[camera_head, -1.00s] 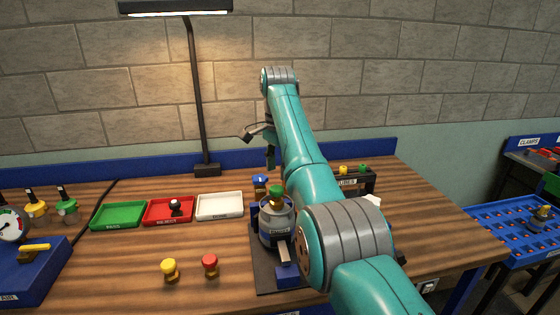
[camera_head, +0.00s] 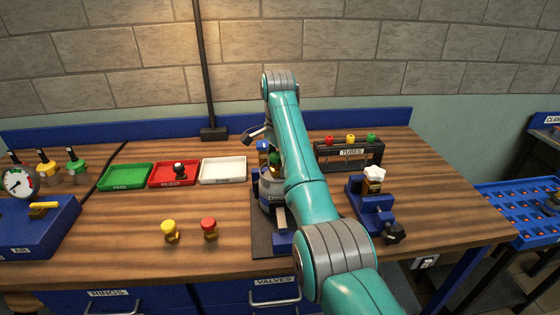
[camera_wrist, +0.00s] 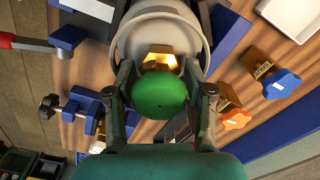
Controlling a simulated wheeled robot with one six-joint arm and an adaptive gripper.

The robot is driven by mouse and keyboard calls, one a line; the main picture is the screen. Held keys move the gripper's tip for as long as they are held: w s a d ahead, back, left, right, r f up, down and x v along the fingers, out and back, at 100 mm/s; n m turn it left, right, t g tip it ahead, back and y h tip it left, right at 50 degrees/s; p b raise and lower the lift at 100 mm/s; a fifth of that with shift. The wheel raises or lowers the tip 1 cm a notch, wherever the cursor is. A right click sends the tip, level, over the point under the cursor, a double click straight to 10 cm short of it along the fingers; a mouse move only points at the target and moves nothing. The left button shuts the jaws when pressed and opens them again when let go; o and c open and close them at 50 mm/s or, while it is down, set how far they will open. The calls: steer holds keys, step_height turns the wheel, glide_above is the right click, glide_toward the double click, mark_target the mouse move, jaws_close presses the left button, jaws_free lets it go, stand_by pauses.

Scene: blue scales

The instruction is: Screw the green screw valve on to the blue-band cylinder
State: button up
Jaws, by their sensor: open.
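The grey cylinder (camera_head: 270,198) stands in a dark holder on the bench, partly hidden by my arm in the head view. Its round grey collar (camera_wrist: 127,38) shows in the wrist view. The green screw valve (camera_wrist: 160,93) sits at the cylinder's top, with its brass part (camera_wrist: 158,60) inside the collar. How far it is threaded cannot be told. My gripper (camera_wrist: 160,88) is open, with one finger on each side of the green knob. Whether the fingers touch the knob is unclear. In the head view the gripper is mostly hidden behind my arm.
A blue valve (camera_wrist: 281,83) and an orange valve (camera_wrist: 235,120) stand close to the cylinder. Yellow (camera_head: 170,231) and red (camera_head: 209,228) valves stand in front left. Green, red and white trays (camera_head: 222,170) lie behind. A blue clamp (camera_head: 375,210) and tube rack (camera_head: 349,154) are right.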

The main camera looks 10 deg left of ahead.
jaws_close()
steer(key=m, duration=0.9)
steer(key=shift+r, duration=0.1)
steer(key=m, duration=0.4)
steer(key=shift+m, duration=0.3)
steer(key=m, duration=0.4)
steer(key=shift+o, duration=1.6)
jaws_free()
steer(key=shift+w+m, duration=0.15)
steer(key=shift+m, duration=0.25)
steer(key=shift+s, duration=0.2)
